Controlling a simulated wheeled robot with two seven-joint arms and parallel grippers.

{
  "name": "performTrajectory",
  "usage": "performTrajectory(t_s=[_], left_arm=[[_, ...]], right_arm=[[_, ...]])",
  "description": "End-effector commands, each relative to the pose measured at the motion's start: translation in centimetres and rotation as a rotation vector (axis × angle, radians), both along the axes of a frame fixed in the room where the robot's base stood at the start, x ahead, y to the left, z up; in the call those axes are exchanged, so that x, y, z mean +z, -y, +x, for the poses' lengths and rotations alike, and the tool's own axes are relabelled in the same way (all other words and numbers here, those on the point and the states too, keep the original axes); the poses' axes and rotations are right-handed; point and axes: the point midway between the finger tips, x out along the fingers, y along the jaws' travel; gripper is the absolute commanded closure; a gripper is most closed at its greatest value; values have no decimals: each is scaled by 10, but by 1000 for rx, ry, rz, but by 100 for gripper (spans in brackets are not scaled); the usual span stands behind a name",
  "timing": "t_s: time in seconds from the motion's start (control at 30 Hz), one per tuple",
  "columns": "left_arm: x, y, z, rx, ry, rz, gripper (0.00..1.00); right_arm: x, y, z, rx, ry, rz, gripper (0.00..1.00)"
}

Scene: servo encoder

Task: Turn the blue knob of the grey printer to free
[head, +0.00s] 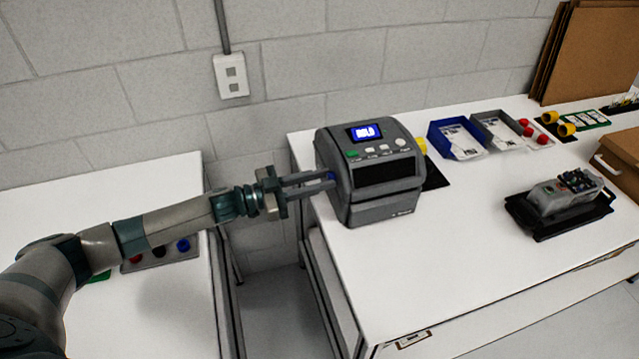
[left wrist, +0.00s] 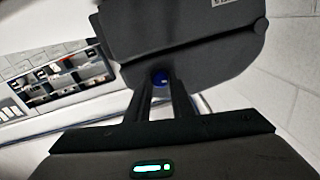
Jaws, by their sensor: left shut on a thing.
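The grey printer (head: 378,200) stands on the white table, its lit blue screen (head: 365,132) reading what looks like "HOLD". The blue knob (head: 331,176) is on the printer's left side, mostly hidden by my fingers in the head view. In the left wrist view the blue knob (left wrist: 160,78) shows between my fingertips, against the dark side of the printer (left wrist: 185,50). My left gripper (head: 328,181) reaches in from the left and is shut on the knob; its fingers also show in the left wrist view (left wrist: 160,85). The right gripper is not in view.
A blue bin (head: 457,138) and a grey bin (head: 497,130) stand behind the printer to the right. A device on a black tray (head: 560,203) lies farther right. A gap separates this table from the left table (head: 150,310). The tabletop front is clear.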

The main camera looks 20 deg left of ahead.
Motion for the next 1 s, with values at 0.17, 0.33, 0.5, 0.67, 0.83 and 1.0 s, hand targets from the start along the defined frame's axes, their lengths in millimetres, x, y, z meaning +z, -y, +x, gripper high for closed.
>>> performTrajectory(t_s=[0.17,0.33,0.5,0.67,0.83,1.0], left_arm=[[-4,0,0,1,136,92,100],[-4,-1,0,1,271,182,100],[-4,0,0,0,404,273,100],[-5,-1,0,0,526,355,100],[-4,-1,0,0,636,430,100],[-3,-1,1,0,714,483,100]], right_arm=[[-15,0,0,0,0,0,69],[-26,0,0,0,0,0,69],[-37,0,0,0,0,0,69],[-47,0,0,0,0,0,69],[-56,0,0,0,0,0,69],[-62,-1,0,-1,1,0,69]])
